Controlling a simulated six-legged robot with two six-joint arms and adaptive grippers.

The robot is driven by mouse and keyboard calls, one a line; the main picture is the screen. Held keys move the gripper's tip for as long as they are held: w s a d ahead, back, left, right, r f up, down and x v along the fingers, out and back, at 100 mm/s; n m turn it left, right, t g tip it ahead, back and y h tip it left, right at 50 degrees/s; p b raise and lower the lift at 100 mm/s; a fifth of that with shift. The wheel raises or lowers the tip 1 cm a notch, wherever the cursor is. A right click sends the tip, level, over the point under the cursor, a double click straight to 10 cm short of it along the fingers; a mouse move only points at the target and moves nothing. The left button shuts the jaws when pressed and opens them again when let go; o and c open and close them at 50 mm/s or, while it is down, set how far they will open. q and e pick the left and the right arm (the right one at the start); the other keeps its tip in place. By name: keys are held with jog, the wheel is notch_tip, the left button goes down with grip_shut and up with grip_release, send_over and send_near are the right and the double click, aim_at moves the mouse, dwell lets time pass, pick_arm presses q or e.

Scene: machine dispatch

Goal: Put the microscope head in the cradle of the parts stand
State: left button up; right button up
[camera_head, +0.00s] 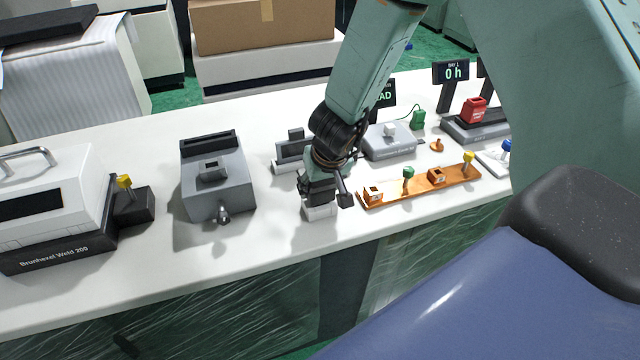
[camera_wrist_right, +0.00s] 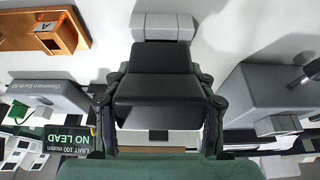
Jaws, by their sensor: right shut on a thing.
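My right gripper (camera_head: 322,200) points down over the front half of the white bench. It is shut on a pale block (camera_head: 320,212), which I take for the microscope head; its lower part shows under the fingers, close above or on the bench top. In the right wrist view the pale block (camera_wrist_right: 164,26) sits beyond the dark, boxy parts between the finger linkages. A small grey stand with a pale base (camera_head: 289,160) is just behind the gripper, partly hidden by it; I cannot tell surely whether it is the parts stand. My left gripper is not in view.
A grey device with a front knob (camera_head: 232,192) stands left of the gripper, a white welder (camera_head: 60,215) further left. An orange board (camera_head: 405,193) with several small parts lies close right. A grey box (camera_head: 388,150) and signs stand behind. Bare bench lies left of the gripper.

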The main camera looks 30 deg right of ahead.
jog(key=shift+f+b, duration=0.4)
jog(key=shift+f, duration=0.2)
jog(key=o, duration=1.5)
jog(key=v, duration=1.2)
jog(key=shift+x, duration=6)
jog(key=shift+r, duration=0.1)
